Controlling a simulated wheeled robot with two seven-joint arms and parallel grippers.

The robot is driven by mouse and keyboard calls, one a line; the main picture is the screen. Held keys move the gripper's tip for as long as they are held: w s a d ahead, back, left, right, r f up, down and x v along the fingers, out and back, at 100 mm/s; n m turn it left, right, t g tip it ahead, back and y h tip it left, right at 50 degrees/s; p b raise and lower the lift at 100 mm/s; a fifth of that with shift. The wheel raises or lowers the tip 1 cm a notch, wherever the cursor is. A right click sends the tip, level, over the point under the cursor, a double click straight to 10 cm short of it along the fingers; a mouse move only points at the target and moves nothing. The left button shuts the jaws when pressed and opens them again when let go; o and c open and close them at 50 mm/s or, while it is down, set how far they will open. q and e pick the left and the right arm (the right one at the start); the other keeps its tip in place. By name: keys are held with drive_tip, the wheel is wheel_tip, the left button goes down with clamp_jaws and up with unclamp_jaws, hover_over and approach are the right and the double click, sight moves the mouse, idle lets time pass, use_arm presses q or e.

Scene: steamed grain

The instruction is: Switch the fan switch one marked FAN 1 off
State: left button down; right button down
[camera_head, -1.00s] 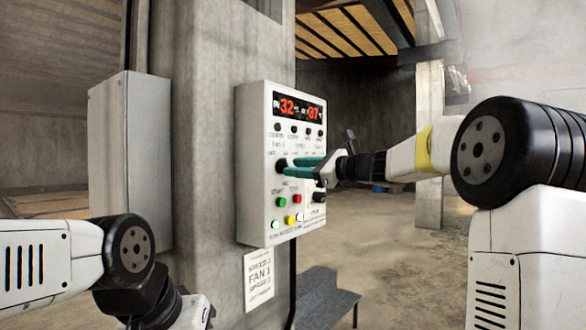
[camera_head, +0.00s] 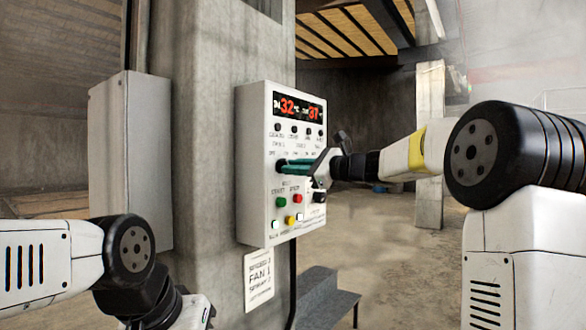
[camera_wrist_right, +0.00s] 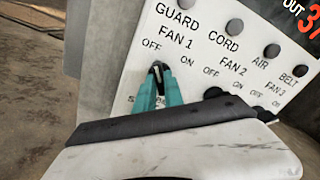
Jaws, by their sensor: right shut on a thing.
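The control panel (camera_head: 255,165) is a white box on a concrete column, with a red-digit display on top. The FAN 1 switch (camera_head: 280,167) is a dark knob on the left of its row, mostly hidden by my fingers. My right gripper (camera_head: 284,168) has its teal fingers shut on this switch. In the right wrist view the gripper (camera_wrist_right: 158,72) sits under the FAN 1 label, between the OFF and ON marks. Which way the switch points is hidden. My left arm shows at the lower left, but its fingers are out of view.
The FAN 2 switch (camera_wrist_right: 213,93) is close to the right of my fingers. Green (camera_head: 281,202), red (camera_head: 297,198) and yellow (camera_head: 290,219) buttons sit lower on the panel. A paper sign (camera_head: 259,280) hangs below. A grey box (camera_head: 130,160) is on the left.

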drive_tip(key=shift+n, duration=0.4)
drive_tip(key=c, duration=1.4)
unclamp_jaws()
drive_tip(key=shift+c, duration=0.2)
drive_tip(key=shift+d, duration=0.1)
drive_tip(key=v, duration=0.7)
drive_tip(key=shift+s+d, duration=0.25)
